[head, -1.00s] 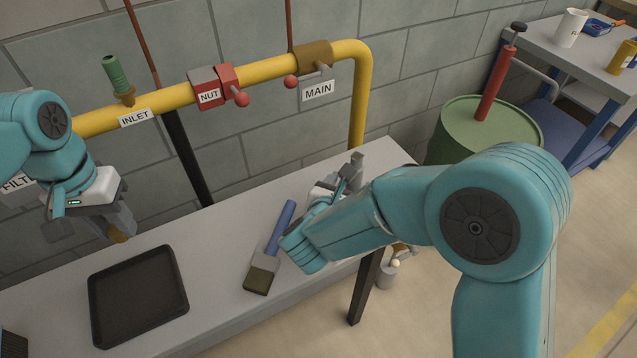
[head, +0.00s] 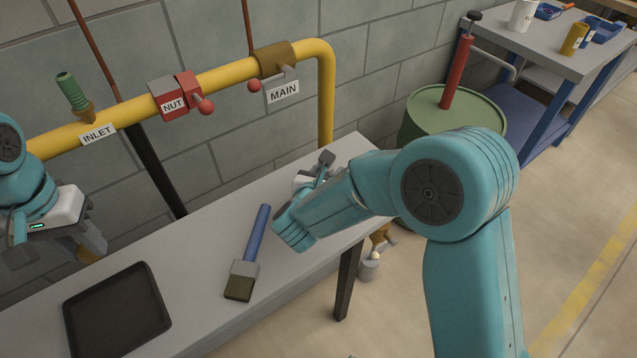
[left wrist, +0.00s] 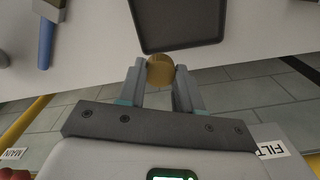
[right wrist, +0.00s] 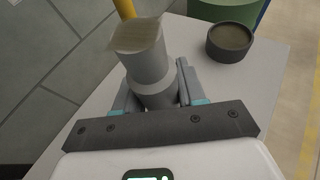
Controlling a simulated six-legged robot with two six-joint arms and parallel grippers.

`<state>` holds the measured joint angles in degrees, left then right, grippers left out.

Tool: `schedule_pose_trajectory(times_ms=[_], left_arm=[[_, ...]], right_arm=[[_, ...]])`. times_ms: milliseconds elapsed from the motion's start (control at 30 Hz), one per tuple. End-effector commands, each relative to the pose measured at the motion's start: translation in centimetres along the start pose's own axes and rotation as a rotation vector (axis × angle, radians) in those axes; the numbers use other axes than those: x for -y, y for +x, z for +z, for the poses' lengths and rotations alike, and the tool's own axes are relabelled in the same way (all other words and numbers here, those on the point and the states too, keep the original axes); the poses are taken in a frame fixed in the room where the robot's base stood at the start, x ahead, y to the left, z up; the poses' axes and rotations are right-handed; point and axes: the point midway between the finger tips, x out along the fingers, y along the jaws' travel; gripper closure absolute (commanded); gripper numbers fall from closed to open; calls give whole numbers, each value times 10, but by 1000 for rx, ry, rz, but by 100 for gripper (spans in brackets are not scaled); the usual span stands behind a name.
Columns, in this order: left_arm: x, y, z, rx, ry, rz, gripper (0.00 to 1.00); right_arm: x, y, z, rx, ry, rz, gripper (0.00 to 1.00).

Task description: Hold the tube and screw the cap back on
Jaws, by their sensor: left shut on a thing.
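My left gripper (left wrist: 160,88) is shut on a round brass-coloured piece (left wrist: 160,68), which may be the cap. In the head view my left gripper (head: 72,248) is at the left, above the bench's back edge. A grey cylinder with a beige top (right wrist: 145,55), apparently the tube, is between the fingers of my right gripper (right wrist: 158,92). I cannot tell whether those fingers press on it. In the head view my own right arm mostly hides that gripper. A dark grey round cup-like piece (right wrist: 230,42) rests on the bench beyond.
A black tray (head: 117,312) and a blue-handled brush (head: 252,248) lie on the grey bench (head: 205,250). A green drum (head: 415,115) stands past the bench's right end.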

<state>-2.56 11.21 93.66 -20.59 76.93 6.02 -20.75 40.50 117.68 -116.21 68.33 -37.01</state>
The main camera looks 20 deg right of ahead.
Motion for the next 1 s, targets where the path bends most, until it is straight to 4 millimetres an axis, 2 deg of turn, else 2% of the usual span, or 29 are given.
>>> schedule_pose_trajectory(times_ms=[267,467,633,900,1000], left_arm=[[0,0,0,0,0,0,99],[0,-3,0,0,0,0,99],[0,-8,0,0,0,0,99],[0,-21,0,0,0,0,99],[0,-25,0,0,0,0,99]], right_arm=[[0,-1,2,3,1,1,100],[-1,-6,16,5,3,1,100],[-1,-19,48,6,7,2,100],[-1,-51,123,6,8,4,100],[0,-60,146,4,6,2,100]])
